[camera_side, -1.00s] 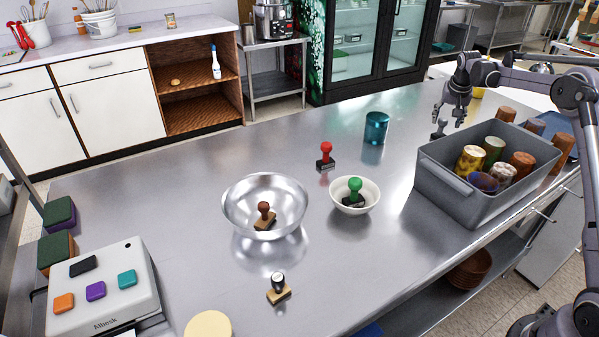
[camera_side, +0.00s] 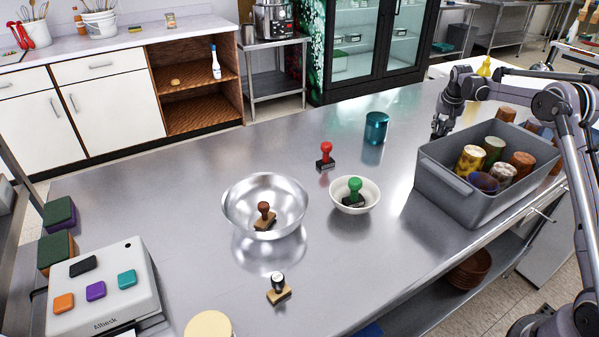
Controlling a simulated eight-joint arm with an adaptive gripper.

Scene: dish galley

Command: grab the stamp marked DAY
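Several stamps are on the steel counter, and I cannot read a DAY mark on any of them. A red-handled stamp (camera_side: 326,153) stands on the bare counter at the back. A green-handled stamp (camera_side: 355,189) is inside a small white bowl (camera_side: 342,208). A brown-handled stamp (camera_side: 264,214) is inside a shiny metal bowl (camera_side: 237,204). My gripper (camera_side: 438,132) hangs at the back right, beside the grey bin and apart from every stamp. Its fingers are too small to judge.
A grey bin (camera_side: 442,178) full of cups stands below my arm at the right. A teal cup (camera_side: 376,128) stands left of my gripper. A white device with coloured buttons (camera_side: 130,302) and sponges (camera_side: 57,250) are at the left. The counter's middle is mostly clear.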

